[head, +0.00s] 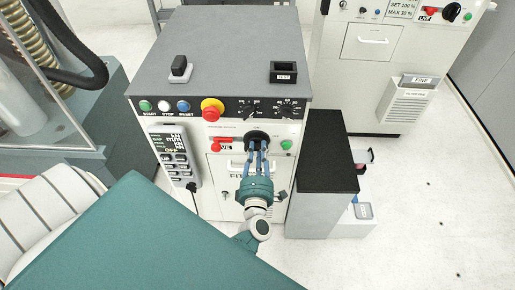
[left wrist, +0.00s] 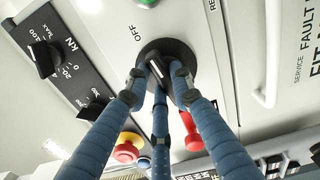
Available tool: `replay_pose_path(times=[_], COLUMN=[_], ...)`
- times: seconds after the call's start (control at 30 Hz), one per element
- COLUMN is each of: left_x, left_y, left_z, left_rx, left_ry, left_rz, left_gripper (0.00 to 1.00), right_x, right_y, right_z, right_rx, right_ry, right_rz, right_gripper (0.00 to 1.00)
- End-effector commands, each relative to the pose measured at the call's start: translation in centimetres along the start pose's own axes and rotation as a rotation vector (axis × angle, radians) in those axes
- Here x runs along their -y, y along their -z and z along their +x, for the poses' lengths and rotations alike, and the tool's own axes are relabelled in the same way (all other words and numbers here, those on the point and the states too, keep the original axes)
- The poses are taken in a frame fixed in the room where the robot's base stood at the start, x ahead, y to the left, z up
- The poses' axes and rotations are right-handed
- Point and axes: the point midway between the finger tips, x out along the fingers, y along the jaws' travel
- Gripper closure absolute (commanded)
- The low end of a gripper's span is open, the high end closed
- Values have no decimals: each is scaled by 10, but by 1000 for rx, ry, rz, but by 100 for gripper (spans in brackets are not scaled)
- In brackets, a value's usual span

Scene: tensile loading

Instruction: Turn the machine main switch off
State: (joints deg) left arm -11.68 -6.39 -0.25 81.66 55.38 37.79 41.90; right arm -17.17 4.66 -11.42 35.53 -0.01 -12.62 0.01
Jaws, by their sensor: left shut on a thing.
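The black round main switch knob (head: 257,136) is on the front panel of the grey-topped machine (head: 222,45). In the left wrist view the knob (left wrist: 181,52) has a white pointer line on its grip, and the word OFF is printed beside its dark disc. My left gripper (head: 256,153) has its blue fingers closed around the knob's grip. The fingertips also show on the knob in the left wrist view (left wrist: 158,75); they hide part of the grip, so I cannot tell exactly which mark it points to. My right gripper is not in view.
A red lever (head: 224,147) and a green button (head: 287,145) flank the knob. A red emergency stop (head: 212,109) and small dials (head: 287,107) sit above. A hand unit with display (head: 175,152) is at left. A black-topped cabinet (head: 328,150) stands close right.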

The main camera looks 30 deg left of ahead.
Motion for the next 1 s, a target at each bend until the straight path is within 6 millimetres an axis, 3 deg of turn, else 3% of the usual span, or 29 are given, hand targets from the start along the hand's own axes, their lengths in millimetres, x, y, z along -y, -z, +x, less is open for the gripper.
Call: replay_pose_path(times=[0.3, 0.87, 0.9, 1.0], left_x=[2, 3, 3, 3], left_y=[-2, -2, -2, -2], left_z=[0, 0, 0, 0], left_rx=[2, 2, 2, 2], left_ry=[2, 2, 2, 2], left_rz=[129, 159, 159, 158], left_gripper=[100, 100, 74, 58], right_x=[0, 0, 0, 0], right_y=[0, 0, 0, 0], right_z=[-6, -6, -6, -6], right_rx=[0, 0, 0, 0], right_ry=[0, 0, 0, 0], right_rz=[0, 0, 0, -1], right_gripper=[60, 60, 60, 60])
